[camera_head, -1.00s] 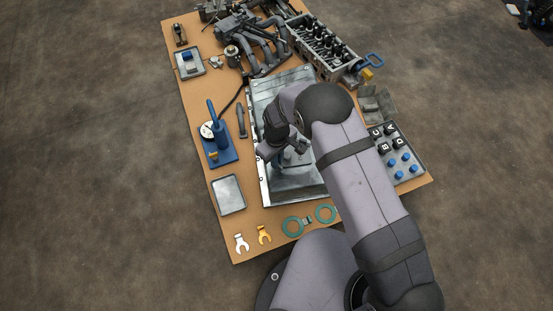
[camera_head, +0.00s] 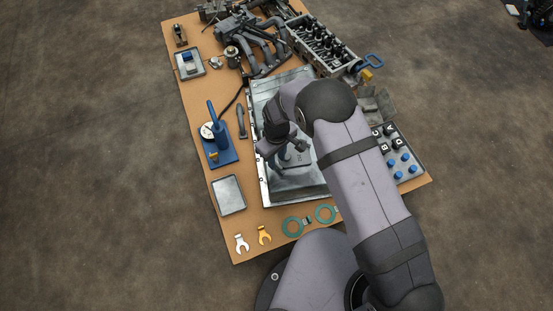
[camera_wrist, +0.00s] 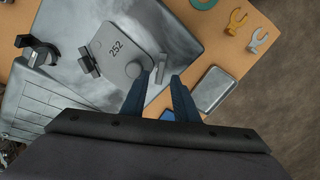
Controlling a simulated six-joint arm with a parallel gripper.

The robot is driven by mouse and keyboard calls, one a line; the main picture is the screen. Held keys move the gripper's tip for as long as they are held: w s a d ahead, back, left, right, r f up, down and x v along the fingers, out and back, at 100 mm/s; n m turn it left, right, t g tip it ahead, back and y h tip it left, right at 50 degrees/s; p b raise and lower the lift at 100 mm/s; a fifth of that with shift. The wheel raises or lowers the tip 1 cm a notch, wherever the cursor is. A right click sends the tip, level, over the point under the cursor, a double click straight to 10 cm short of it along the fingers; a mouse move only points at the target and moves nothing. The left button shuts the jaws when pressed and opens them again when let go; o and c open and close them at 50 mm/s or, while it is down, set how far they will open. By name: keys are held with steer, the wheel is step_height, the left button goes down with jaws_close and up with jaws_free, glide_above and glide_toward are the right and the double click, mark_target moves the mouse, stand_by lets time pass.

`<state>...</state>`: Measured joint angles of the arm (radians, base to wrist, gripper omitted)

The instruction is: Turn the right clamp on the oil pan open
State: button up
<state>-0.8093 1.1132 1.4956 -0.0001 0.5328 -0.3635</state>
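The metal oil pan (camera_head: 264,100) lies on the bench under my arm and also fills the upper left of the wrist view (camera_wrist: 185,25). A grey plate marked 252 (camera_wrist: 118,45) sits on it. One small dark clamp (camera_wrist: 88,62) is at the plate's left edge in the wrist view. Another small grey clamp lever (camera_wrist: 162,67) is at the plate's right edge. My gripper (camera_wrist: 160,75) is open, its two blue fingers apart, with that lever between their tips in the picture. Contact cannot be told. My gripper (camera_head: 280,160) partly hides the plate in the head view.
A black fitting (camera_wrist: 35,50) stands at left in the wrist view. A flat grey tray (camera_head: 229,195), a blue-based gauge stand (camera_head: 220,147), two fork-shaped pieces (camera_head: 264,235) and green rings (camera_head: 293,227) lie around the pan. A tray with blue knobs (camera_head: 403,165) is at right.

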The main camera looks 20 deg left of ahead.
steer(key=shift+r+p, duration=0.6)
steer(key=shift+r, duration=2.1)
